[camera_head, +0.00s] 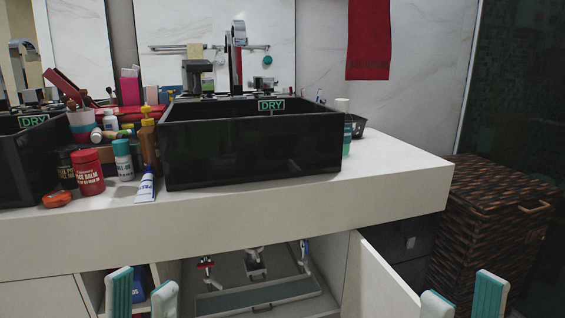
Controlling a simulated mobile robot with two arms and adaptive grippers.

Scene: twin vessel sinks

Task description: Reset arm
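My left gripper (141,294) shows at the bottom left, with two teal-padded fingertips apart and nothing visible between them. It is in front of the lower cabinet. My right gripper (463,299) shows at the bottom right, also with its fingertips apart and nothing visible between them. It is near the open cabinet door. Both are well below the countertop, and the rest of both arms is out of view.
A black vessel sink (250,150) marked DRY and part of another sink (22,165) stand on the white counter (230,215). Bottles, including a red jar (88,172), crowd between them. The cabinet door (380,280) is open. A woven hamper (490,225) stands at right.

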